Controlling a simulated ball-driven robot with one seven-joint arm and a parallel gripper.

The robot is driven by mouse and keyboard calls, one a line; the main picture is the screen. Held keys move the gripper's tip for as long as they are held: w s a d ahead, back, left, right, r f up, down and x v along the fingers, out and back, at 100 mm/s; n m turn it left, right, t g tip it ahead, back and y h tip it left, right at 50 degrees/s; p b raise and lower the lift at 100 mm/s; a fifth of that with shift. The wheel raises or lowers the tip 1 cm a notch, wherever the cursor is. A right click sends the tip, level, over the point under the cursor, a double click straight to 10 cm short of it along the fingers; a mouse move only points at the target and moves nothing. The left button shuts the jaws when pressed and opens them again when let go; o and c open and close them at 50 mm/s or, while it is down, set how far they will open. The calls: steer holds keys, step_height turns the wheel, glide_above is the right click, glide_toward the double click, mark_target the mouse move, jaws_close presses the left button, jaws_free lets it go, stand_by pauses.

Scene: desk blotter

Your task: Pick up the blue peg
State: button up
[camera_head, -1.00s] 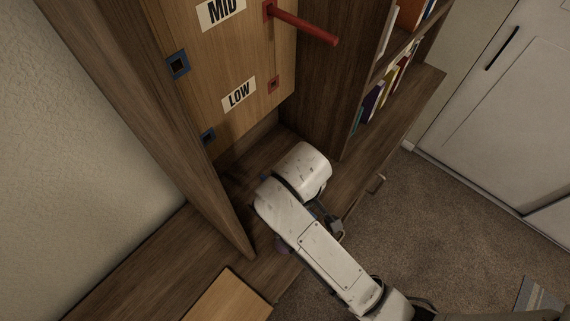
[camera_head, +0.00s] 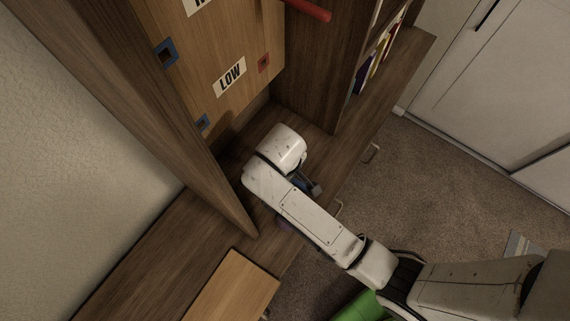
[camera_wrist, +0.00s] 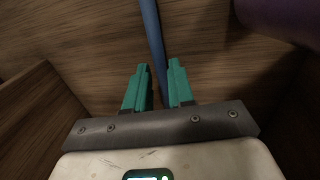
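The blue peg (camera_wrist: 151,30) is a long thin rod in the wrist view. It runs from the top edge down between the two green fingers of my gripper (camera_wrist: 158,72). The fingers are apart, one on each side of the peg, with narrow gaps beside it. I cannot tell how far the peg lies below the fingertips. Its lower end is hidden near the gripper's base. In the head view my white arm hides the fingers, and I cannot make out the peg clearly.
An upright board carries a LOW label (camera_head: 230,76), blue sockets (camera_head: 165,53) and a red socket (camera_head: 263,63). A red peg (camera_head: 312,9) sticks out above. A side panel and bookshelf flank the space. A purple object (camera_wrist: 280,18) is close at upper right in the wrist view.

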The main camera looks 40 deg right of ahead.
step_height(320, 180, down, 2)
steer(key=shift+d, duration=0.15)
jaws_close()
steer(key=shift+r, duration=0.1)
stand_by(0.3)
